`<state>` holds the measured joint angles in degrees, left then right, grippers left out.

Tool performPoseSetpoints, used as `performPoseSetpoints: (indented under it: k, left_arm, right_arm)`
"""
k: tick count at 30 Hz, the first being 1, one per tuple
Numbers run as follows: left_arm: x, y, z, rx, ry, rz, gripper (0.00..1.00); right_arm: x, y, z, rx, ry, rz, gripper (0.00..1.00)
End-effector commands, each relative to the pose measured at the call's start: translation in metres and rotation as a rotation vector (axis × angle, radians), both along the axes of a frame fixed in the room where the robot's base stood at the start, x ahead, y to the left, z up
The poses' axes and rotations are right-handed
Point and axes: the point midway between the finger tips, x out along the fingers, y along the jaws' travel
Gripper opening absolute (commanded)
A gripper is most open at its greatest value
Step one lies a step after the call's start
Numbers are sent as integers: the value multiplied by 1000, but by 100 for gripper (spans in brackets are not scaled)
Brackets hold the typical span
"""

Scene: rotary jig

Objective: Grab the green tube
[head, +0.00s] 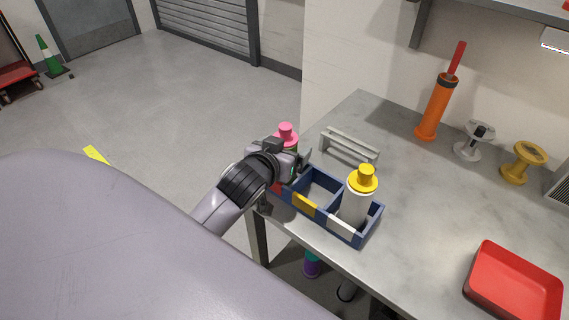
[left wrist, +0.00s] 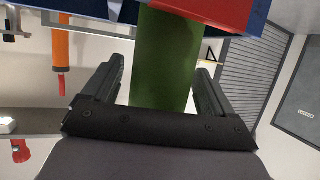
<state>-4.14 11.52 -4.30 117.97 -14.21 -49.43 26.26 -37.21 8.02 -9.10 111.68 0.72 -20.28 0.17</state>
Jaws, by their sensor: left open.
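The green tube (left wrist: 166,60) stands between the two spread fingers of my left gripper (left wrist: 160,72) in the left wrist view, with a gap on each side. In the head view its pink cap (head: 286,132) rises behind my left gripper (head: 296,163), which hides most of the body. The tube is at the left end compartment of a blue divided tray (head: 320,177). My left gripper is open. My right gripper is not in view.
A white bottle with a yellow cap (head: 357,199) stands in the tray's right compartment; the middle compartment looks empty. A grey handle (head: 349,145) lies behind. An orange pump (head: 434,108), two spools and a red bin (head: 513,285) are further right. The table's front edge is close.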

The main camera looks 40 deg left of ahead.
Motion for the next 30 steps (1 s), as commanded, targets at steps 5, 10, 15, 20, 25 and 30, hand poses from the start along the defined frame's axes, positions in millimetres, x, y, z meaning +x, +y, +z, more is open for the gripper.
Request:
performPoseSetpoints:
  k: [5,10,15,20,25,30]
  left_arm:
    - [10,2,-4,0,1,0,86]
    - [10,2,-5,-1,1,-1,86]
    - [10,2,-5,0,1,0,54]
    - [10,2,-4,0,-1,0,25]
    - [10,2,-4,0,-1,0,25]
    - [10,2,2,0,-3,0,25]
  right_arm:
    - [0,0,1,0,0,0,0]
    - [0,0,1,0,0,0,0]
    - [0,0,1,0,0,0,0]
    - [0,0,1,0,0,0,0]
    - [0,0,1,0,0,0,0]
    - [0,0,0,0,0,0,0]
